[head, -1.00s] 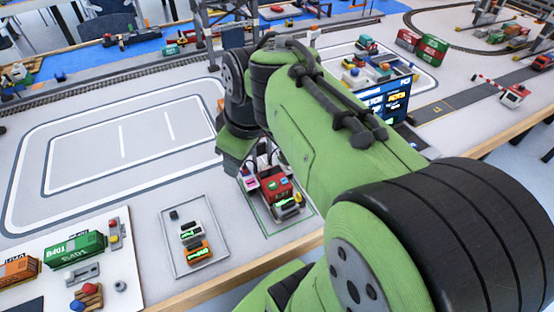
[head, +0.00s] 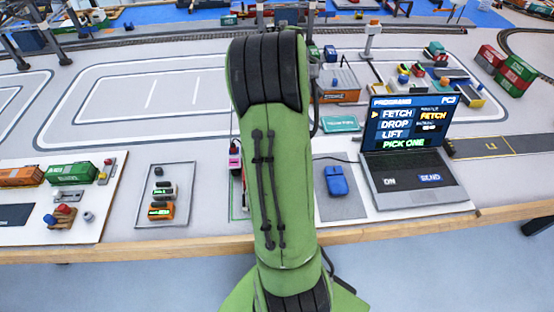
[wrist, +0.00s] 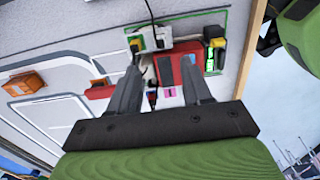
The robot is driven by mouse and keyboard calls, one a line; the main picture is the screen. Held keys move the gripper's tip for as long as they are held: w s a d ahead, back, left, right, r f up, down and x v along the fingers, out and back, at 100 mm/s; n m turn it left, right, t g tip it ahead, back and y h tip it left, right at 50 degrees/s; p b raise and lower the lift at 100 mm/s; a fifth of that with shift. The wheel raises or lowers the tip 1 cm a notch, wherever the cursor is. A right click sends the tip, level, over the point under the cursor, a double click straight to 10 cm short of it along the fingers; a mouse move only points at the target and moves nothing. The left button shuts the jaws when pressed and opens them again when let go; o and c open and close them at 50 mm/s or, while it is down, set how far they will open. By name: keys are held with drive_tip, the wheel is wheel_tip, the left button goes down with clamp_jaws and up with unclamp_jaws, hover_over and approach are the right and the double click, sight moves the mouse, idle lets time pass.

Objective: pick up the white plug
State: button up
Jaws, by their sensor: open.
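In the wrist view, a pale piece that may be the white plug (wrist: 149,70) shows between my fingers; its shape is partly hidden and I cannot be sure. A red box (wrist: 166,69) is beside the pale piece, partly behind the right finger. My gripper (wrist: 160,68) is open, its fingers apart over these things, with nothing clearly held. In the head view my arm hides the gripper and most of this spot.
In the head view, a blue mouse (head: 337,181) and a laptop (head: 412,165) stand right of my arm. A tray (head: 180,222) with several small blocks lies left. An orange box (head: 340,84) stands behind. The white-lined area at the back left is clear.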

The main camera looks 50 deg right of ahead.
wheel_tip(320, 180, down, 10)
drive_tip(key=b, duration=0.3)
drive_tip(key=shift+s+d, duration=0.15)
drive_tip(key=shift+r, duration=0.1)
clamp_jaws()
